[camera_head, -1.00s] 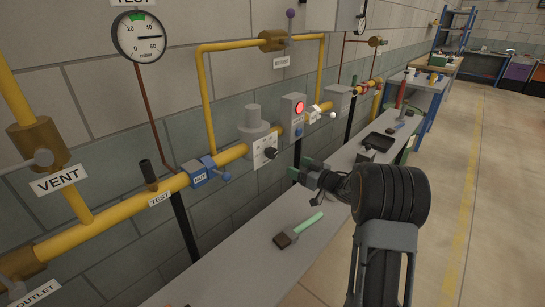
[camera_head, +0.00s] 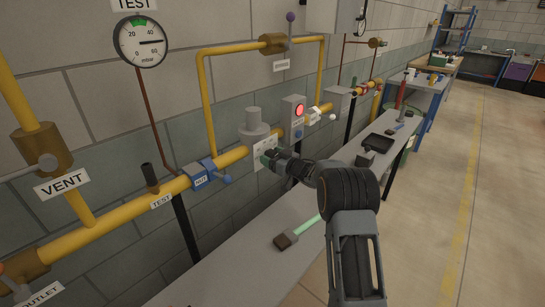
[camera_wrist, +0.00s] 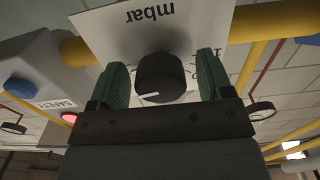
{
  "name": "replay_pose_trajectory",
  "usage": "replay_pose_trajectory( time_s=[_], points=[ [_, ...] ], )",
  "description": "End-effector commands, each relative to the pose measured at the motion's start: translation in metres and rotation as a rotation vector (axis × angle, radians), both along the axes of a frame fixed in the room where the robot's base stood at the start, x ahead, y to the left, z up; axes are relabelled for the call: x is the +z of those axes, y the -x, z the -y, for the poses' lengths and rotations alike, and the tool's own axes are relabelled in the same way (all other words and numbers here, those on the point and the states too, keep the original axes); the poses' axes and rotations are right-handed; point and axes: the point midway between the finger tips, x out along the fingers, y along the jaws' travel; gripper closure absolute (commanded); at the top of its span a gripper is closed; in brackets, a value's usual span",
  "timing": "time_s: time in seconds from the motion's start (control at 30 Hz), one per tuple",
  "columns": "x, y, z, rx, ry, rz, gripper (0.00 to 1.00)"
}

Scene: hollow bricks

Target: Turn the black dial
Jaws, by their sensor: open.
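The black dial (camera_wrist: 160,78) sits on a white plate marked "mbar" (camera_wrist: 150,22) in the wrist view, with a white pointer line on its face. My gripper (camera_wrist: 160,86) is open, with one green finger on each side of the dial. Small gaps seem to show between the fingers and the dial, so I cannot tell that they touch it. In the head view my gripper (camera_head: 270,158) is at the regulator's white plate (camera_head: 262,150), below the grey regulator body (camera_head: 254,128), and it hides the dial there.
The yellow pipe (camera_head: 110,216) runs along the wall through the regulator. A grey box with a red light (camera_head: 298,109) is just right of it. A brush (camera_head: 285,240) lies on the grey bench (camera_head: 222,270) below. A blue valve (camera_head: 203,174) is to the left.

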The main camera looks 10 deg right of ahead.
Motion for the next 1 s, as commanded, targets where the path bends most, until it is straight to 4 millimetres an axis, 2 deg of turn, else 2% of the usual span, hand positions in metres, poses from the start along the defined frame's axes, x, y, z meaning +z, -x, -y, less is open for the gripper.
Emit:
replay_pose_trajectory(
  time_s=[0.2, 0.7, 1.0],
  points=[
    [0.0000, -0.0001, -0.0002, 0.000, 0.000, 0.000, 0.27],
    [0.0001, 0.0001, -0.0001, 0.000, 0.000, 0.000, 0.75],
    [-0.0017, 0.0000, 0.0000, 0.000, 0.038, 0.029, 0.76]
  ],
)
